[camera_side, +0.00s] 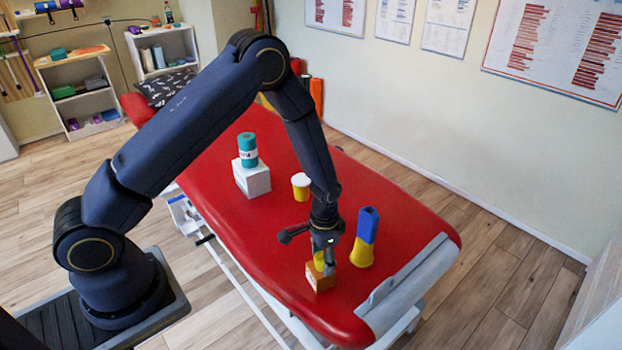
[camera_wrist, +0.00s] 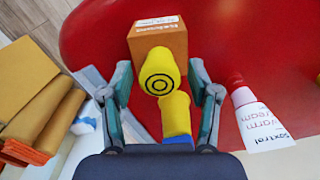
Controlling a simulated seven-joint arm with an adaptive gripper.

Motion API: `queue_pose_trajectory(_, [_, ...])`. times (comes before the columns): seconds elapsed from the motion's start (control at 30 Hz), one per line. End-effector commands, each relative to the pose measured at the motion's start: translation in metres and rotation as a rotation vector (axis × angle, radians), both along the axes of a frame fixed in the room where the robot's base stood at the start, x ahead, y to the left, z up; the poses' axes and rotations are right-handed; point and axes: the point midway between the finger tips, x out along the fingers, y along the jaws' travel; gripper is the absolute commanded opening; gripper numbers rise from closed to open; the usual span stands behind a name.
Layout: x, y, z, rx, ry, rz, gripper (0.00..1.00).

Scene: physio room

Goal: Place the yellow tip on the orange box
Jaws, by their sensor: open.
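The orange box (camera_side: 321,281) sits on the red table near its front end; it also shows in the wrist view (camera_wrist: 158,42). The yellow tip (camera_wrist: 159,72) has dark rings on its end and overlaps the box in the wrist view. In the side view the yellow tip (camera_side: 319,262) appears to rest on top of the box, partly hidden by my gripper. My gripper (camera_side: 324,254) points down just over it. In the wrist view my gripper (camera_wrist: 163,78) is open, its fingers apart on either side of the tip with gaps showing.
A blue and yellow object (camera_side: 364,238) stands close right of my gripper. A white and yellow cup (camera_side: 301,187) and a white box (camera_side: 252,179) bearing a teal cylinder (camera_side: 247,149) stand farther back. A white tube (camera_wrist: 260,122) lies right in the wrist view.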

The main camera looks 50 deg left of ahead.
Motion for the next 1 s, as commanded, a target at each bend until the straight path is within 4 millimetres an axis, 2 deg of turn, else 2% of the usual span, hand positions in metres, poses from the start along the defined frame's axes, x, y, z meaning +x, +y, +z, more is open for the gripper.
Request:
queue_pose_trajectory(0.17, [0.000, 0.000, 0.002, 0.000, -0.001, 0.000, 0.61])
queue_pose_trajectory(0.27, [0.001, 0.000, 0.011, 0.000, -0.004, 0.000, 0.61])
queue_pose_trajectory(0.6, [0.002, 0.000, 0.084, -0.001, -0.006, 0.000, 0.61])
queue_pose_trajectory(0.7, [0.001, 0.000, 0.102, 0.000, -0.004, 0.000, 0.61])
queue_pose_trajectory(0.93, [-0.001, 0.001, 0.130, -0.001, -0.010, 0.006, 0.61])
queue_pose_trajectory(1.0, [-0.003, 0.003, 0.150, -0.004, -0.035, 0.019, 0.61])
